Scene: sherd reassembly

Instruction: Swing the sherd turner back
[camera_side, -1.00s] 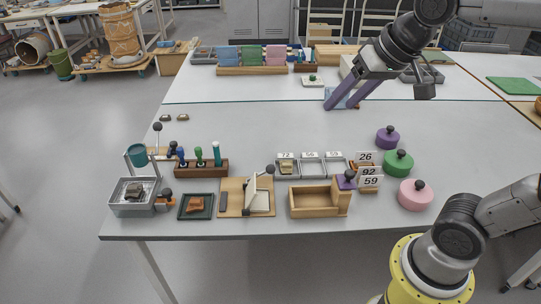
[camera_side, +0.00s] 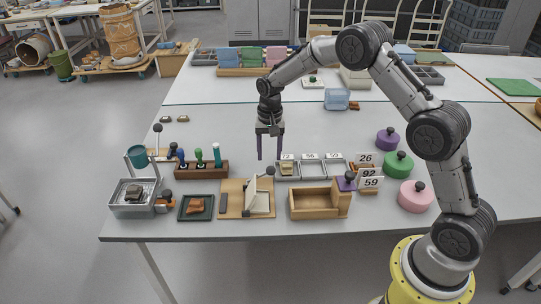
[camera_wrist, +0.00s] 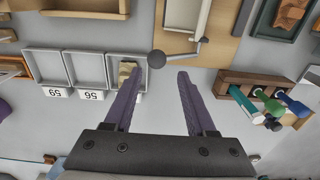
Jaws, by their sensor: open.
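The sherd turner appears to be the wooden board (camera_side: 233,205) with a pale tilted plate (camera_side: 258,203) and a lever ending in a dark ball knob (camera_side: 270,170). It stands near the table's front edge. In the wrist view the knob (camera_wrist: 157,59) and its metal lever (camera_wrist: 183,52) lie just beyond my fingertips, with the pale plate (camera_wrist: 186,14) behind. My gripper (camera_side: 270,155) points down above and behind the turner, open and empty. Its two purple fingers (camera_wrist: 160,78) are apart, with the knob roughly between their lines and not touched. Whether a sherd lies on the turner cannot be told.
Grey numbered trays (camera_side: 313,169) stand right of the turner, one holding a sherd (camera_side: 287,168). A wooden stamp rack (camera_side: 203,169) stands left. A wooden box (camera_side: 312,203) and a dark tray with a sherd (camera_side: 196,207) flank the turner. Table behind is mostly clear.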

